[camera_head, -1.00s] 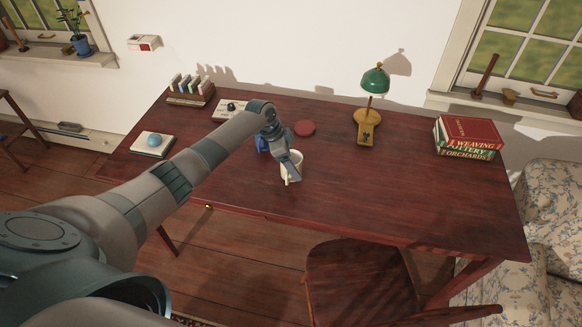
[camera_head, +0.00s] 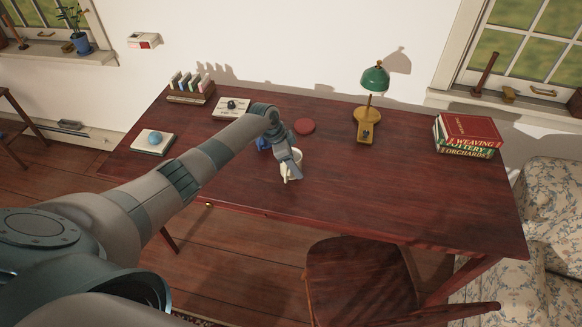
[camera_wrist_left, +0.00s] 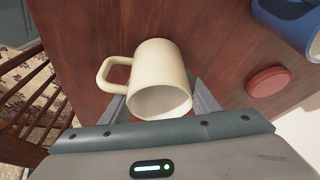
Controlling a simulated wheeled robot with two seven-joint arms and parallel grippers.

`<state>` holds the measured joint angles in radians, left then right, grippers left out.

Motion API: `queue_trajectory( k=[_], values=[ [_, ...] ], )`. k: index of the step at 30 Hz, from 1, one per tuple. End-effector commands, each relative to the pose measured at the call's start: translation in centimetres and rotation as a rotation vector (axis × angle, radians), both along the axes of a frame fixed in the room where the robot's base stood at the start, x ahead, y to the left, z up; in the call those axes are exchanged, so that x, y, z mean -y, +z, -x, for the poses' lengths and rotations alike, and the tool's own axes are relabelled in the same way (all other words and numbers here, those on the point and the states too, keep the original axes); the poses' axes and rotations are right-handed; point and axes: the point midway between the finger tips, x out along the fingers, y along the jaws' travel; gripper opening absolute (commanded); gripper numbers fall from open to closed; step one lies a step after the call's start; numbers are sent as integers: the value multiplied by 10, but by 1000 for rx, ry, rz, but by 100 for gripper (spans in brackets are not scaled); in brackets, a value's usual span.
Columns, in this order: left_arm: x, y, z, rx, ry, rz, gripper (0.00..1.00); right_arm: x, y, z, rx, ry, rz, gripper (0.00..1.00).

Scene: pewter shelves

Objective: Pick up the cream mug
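The cream mug (camera_head: 285,169) is at the desk's front middle, partly hidden by my left gripper (camera_head: 292,174). In the left wrist view the mug (camera_wrist_left: 160,72) lies between the fingers of my left gripper (camera_wrist_left: 162,100), its mouth facing the camera and its handle to the left. One finger is on each side of the mug, close to its wall. The fingers are spread; I see no clear contact, and the tips are partly hidden behind the mug. The right gripper is not in view.
A blue object (camera_wrist_left: 290,22) and a red disc (camera_wrist_left: 268,82) are near the mug on the desk (camera_head: 400,205). A green lamp (camera_head: 375,80) and stacked books (camera_head: 468,135) stand farther right. A chair (camera_head: 360,280) is in front. The desk right of the mug is clear.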

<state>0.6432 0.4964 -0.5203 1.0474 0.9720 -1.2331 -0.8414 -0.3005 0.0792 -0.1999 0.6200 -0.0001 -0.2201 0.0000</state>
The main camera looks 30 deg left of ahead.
Motion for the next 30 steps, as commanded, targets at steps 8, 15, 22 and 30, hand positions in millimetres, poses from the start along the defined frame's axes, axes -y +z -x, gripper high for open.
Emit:
queue_trajectory(
  k=[8, 15, 22, 30],
  values=[
    [0, 0, 0, -1, 0, -1, 24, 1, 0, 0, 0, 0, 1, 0],
    [-1, 12, -1, 2, -1, 0, 24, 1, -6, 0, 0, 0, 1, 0],
    [1, 42, 1, 5, -3, -1, 24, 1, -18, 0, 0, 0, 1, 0],
    [28, 63, 28, 4, -5, 0, 24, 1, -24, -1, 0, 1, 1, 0]
  ],
)
